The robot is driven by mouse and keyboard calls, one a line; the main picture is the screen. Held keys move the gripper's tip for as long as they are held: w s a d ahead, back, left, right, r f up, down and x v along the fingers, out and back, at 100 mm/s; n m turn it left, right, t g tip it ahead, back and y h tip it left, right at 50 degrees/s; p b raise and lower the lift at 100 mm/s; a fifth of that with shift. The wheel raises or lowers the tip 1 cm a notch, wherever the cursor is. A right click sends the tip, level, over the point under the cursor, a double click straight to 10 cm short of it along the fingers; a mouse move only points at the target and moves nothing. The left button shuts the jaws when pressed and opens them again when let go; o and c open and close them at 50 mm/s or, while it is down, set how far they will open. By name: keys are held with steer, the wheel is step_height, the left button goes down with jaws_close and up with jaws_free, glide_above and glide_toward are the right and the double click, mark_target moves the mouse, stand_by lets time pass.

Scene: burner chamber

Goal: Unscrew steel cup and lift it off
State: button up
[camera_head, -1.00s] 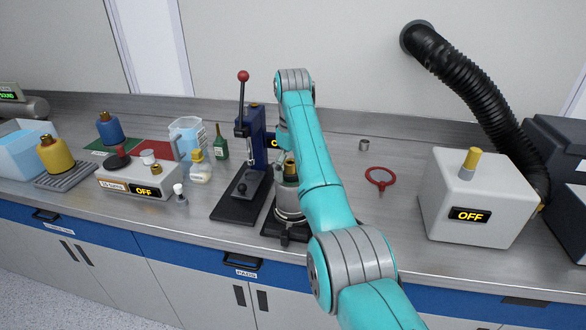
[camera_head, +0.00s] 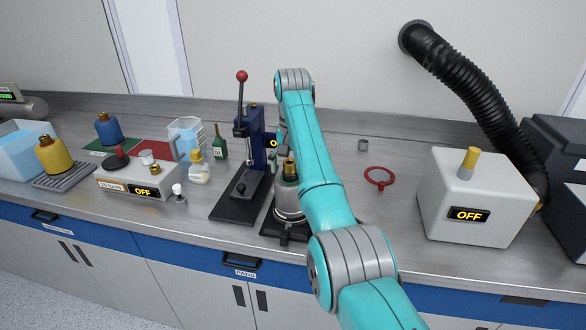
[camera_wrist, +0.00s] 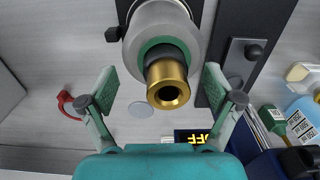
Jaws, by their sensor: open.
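A round steel body (camera_wrist: 160,22) with a green ring and a brass neck (camera_wrist: 167,88) shows between my fingers in the wrist view. It is the steel cup or holds it; I cannot tell where the cup's joint lies. In the head view the steel body (camera_head: 288,208) stands upright in a black clamp base (camera_head: 285,232), its brass top (camera_head: 289,168) beside my arm. My gripper (camera_wrist: 158,75) is open, its fingers on either side of the brass neck and apart from it. In the head view my gripper is mostly hidden behind my arm.
A lever press (camera_head: 244,150) stands just left of the clamp. A white box (camera_head: 475,195) reading OFF stands farther right. Bottles and a beaker (camera_head: 187,138) crowd the left.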

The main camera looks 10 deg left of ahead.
steer(key=m, duration=0.4)
steer(key=shift+m, duration=0.3)
steer(key=m, duration=0.5)
steer(key=shift+d, duration=0.1)
steer(key=m, duration=0.8)
steer(key=shift+m, duration=0.4)
steer(key=shift+c, duration=0.2)
jaws_close()
